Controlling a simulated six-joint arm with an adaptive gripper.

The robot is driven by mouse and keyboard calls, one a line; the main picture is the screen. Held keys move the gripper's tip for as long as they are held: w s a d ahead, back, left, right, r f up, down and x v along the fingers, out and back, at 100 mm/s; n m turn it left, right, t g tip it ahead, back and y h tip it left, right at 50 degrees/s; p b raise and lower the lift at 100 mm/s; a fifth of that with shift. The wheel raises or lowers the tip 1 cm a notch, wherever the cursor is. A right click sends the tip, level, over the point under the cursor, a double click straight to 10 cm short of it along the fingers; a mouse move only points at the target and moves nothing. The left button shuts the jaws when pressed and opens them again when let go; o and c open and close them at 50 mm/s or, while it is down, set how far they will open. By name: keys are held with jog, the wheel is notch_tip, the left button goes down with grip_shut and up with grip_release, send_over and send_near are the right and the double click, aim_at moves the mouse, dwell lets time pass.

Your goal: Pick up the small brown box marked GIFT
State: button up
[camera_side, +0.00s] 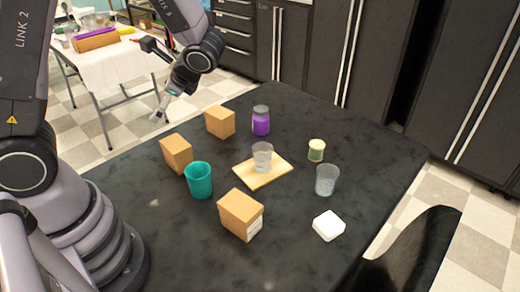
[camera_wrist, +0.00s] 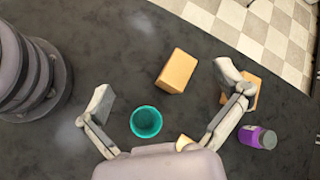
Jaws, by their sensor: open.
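Three brown boxes stand on the dark table: a back box (camera_side: 220,121), a left box (camera_side: 176,153) and a front box (camera_side: 241,215). The front box has a white label on its lower side; its print is too small to read. No marking is readable on the other two. My gripper (camera_side: 159,110) is raised at the table's back left, apart from the boxes. In the wrist view my gripper (camera_wrist: 163,80) is open and empty. The left box (camera_wrist: 177,70) shows between its fingers, and the back box (camera_wrist: 255,92) is partly hidden by the right finger.
A teal cup (camera_side: 198,181) stands between the left and front boxes. A cutting board (camera_side: 278,174) bears a clear glass (camera_side: 262,157). A purple jar (camera_side: 261,121), small green jar (camera_side: 316,150), another glass (camera_side: 327,180) and white block (camera_side: 328,226) stand around it.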

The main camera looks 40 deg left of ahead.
aim_at(171, 140)
jog(key=w+f+m+t+y, duration=0.35)
jog(key=f+m, duration=0.55)
jog(key=f, duration=0.6)
jog(key=shift+m+y, duration=0.3)
jog(key=shift+y, duration=0.05)
jog(key=x, duration=1.4)
jog(key=shift+w, duration=0.35)
jog(key=shift+d, duration=0.1)
jog(key=c, duration=1.3)
